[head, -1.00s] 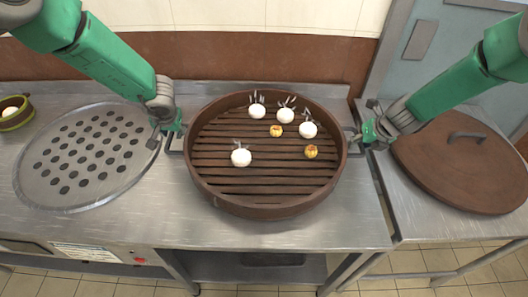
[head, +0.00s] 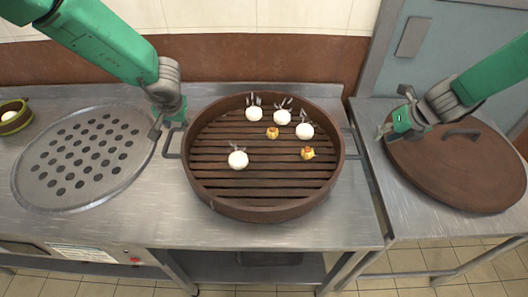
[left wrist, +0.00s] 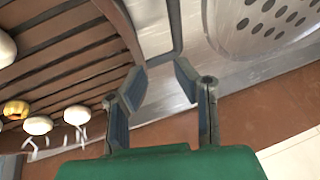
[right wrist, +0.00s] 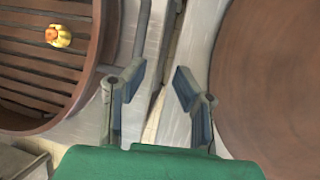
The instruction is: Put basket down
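The round brown basket (head: 264,210) sits level on the steel counter, with a slatted floor and a grey handle on each side. It holds several white buns (head: 238,160) and two small yellow dumplings (head: 307,153). My left gripper (head: 168,131) is just above the basket's left handle (head: 172,143); in the left wrist view its fingers (left wrist: 159,88) are apart with nothing between them. My right gripper (head: 386,131) is clear of the basket, over the left edge of the brown lid; in the right wrist view its fingers (right wrist: 159,88) are apart and empty.
A perforated round steel plate (head: 50,195) lies left of the basket. A green-rimmed bowl (head: 13,115) stands at the far left. The brown lid (head: 470,185) lies on the right-hand table (head: 400,215). A narrow gap separates the two tables.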

